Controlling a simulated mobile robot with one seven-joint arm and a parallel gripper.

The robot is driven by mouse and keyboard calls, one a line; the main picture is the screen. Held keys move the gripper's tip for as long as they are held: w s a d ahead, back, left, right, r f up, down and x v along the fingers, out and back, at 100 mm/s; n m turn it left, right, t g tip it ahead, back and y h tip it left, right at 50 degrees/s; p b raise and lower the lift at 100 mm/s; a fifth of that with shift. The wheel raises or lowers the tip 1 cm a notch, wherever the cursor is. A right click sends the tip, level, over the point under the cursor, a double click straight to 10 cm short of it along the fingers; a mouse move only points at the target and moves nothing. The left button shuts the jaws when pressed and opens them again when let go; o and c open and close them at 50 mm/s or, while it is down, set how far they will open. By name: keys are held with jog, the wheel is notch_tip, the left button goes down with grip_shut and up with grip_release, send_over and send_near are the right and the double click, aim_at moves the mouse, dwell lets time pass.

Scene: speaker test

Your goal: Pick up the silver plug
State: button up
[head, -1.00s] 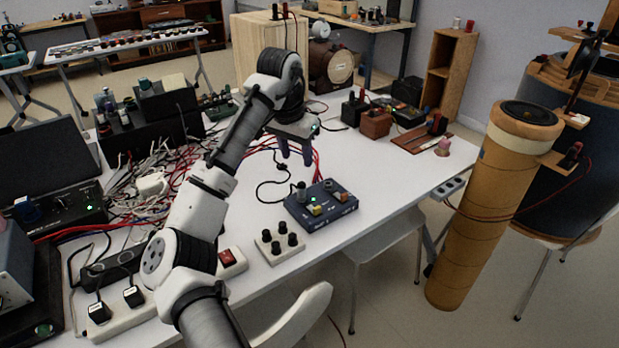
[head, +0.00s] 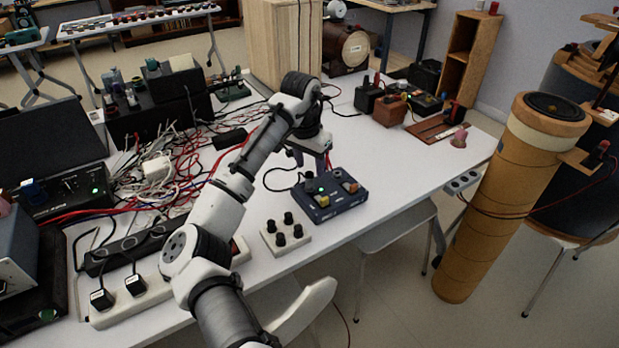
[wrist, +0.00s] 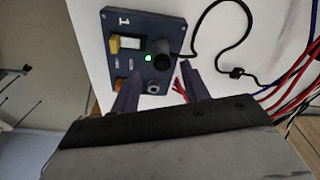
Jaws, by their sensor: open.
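A dark blue box (head: 330,198) with a green light, a yellow switch and an orange one lies on the white table; it also shows in the wrist view (wrist: 140,28). A dark grey cylindrical plug (wrist: 160,66) stands up from the box, with a black cable running from it; it looks dark rather than silver. A silver ring-like socket (wrist: 153,88) is beside it on the box face. My gripper (wrist: 160,78) is open and empty, its purple fingers on either side of the plug's line, apart from it. In the head view my gripper (head: 312,158) is just behind the box.
A white block with several black knobs (head: 286,233) stands in front of the box. Tangled cables (head: 165,180) and a power strip (head: 130,300) crowd the left. The table is bare right of the box. A tall brown cylinder (head: 505,200) stands off the table's right side.

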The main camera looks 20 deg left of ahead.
aim_at(309, 173)
jog(key=f, duration=0.4)
jog(key=shift+w+a+f+p, duration=0.15)
jog(key=shift+w+f+p, duration=0.1)
jog(key=shift+p, duration=0.15)
jog(key=shift+c, duration=0.4)
jog(key=shift+r, duration=0.1)
grip_shut()
